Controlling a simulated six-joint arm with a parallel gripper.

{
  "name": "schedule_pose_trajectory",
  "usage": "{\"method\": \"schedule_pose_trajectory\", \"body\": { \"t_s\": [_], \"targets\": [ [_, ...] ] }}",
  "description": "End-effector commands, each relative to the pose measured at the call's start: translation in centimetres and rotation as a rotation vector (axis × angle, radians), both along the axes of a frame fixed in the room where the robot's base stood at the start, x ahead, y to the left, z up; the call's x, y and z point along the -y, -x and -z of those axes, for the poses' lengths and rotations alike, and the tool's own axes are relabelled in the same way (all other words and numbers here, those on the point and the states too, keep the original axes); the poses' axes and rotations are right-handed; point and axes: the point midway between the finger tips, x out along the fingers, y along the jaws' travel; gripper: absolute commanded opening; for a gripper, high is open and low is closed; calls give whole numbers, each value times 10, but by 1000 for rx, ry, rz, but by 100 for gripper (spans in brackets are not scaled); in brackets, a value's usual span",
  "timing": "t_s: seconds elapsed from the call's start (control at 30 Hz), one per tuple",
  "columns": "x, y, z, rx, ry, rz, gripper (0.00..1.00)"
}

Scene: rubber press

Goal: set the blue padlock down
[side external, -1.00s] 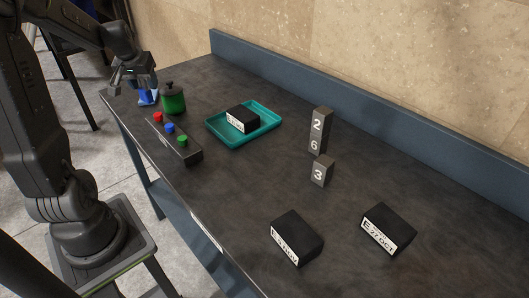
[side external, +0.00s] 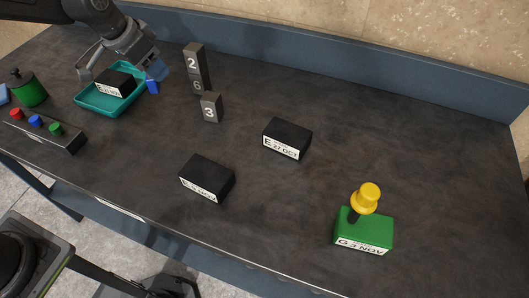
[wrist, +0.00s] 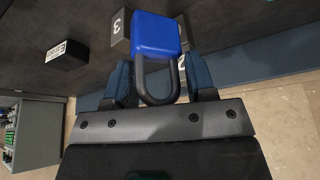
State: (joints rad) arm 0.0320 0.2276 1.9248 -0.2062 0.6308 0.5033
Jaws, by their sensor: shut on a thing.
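The blue padlock (side external: 153,87) hangs from my gripper (side external: 150,72) in the side view, just right of the teal tray and left of the number blocks. In the wrist view the padlock's blue body (wrist: 156,34) points away from me. Its dark shackle lies between the fingers of my gripper (wrist: 160,80), which are shut on it. The padlock appears to be above the table; the exact gap under it cannot be told.
The teal tray (side external: 88,101) holds a black labelled block (side external: 115,83). Number blocks (side external: 211,107) stand right of the padlock. Two black blocks (side external: 287,138) (side external: 207,178) and a green block with a yellow knob (side external: 364,231) lie farther right. A button box (side external: 45,132) and green pot (side external: 28,90) are left.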

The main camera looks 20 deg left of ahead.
Motion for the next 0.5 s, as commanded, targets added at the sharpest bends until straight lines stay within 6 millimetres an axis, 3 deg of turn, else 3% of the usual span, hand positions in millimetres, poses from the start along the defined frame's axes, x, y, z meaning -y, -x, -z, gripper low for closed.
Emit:
{"method": "schedule_pose_trajectory", "body": {
  "t_s": [0.03, 0.2, 0.33, 0.5],
  "targets": [
    [30, 4, 0, 1, 1, 76, 25],
    [113, 28, 0, 1, 2, 296, 25],
    [163, 50, -1, 4, 3, 436, 25],
    [202, 73, -1, 5, 5, 551, 25]
  ]
}}
